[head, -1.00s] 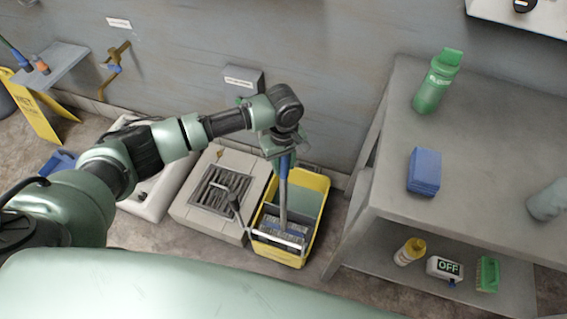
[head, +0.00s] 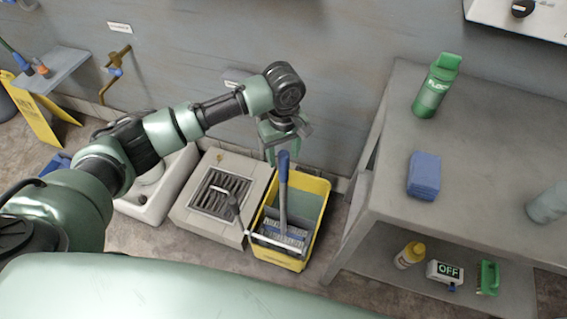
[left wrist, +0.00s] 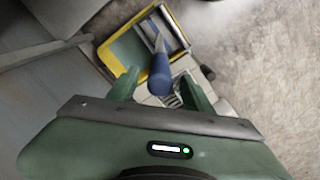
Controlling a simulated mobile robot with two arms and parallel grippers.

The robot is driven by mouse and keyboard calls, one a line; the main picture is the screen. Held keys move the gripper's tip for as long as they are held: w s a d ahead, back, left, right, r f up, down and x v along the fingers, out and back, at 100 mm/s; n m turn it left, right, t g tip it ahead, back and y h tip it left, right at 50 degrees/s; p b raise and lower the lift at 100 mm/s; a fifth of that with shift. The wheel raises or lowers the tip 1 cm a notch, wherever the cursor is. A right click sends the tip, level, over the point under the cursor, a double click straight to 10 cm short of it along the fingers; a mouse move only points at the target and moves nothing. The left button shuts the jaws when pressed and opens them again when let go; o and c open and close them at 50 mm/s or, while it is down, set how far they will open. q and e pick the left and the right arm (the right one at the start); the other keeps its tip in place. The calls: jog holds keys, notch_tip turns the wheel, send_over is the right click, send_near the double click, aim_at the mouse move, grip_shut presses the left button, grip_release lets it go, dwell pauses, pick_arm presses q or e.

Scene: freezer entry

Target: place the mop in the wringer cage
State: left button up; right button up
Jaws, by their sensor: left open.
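The mop (head: 283,197) stands nearly upright in a yellow bucket (head: 321,222), with its blue grip at the top. Its lower end meets the grey wringer cage (head: 262,241) at the bucket's near end; the mop head is too small to make out clearly. In the left wrist view the blue grip (left wrist: 160,76) shows between the open fingers (left wrist: 160,88), with the yellow bucket (left wrist: 106,58) beyond. Contact with the handle cannot be told. My right gripper is out of view.
A grey floor unit with a dark grate (head: 222,192) stands left of the bucket. A grey shelf table (head: 480,150) is close on the right, holding a green bottle (head: 436,88) and blue cloths (head: 424,175). The wall is close behind.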

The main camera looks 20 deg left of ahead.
pick_arm(q)
notch_tip(320, 180, up, 5)
jog(key=shift+r, duration=0.15)
dwell(0.5)
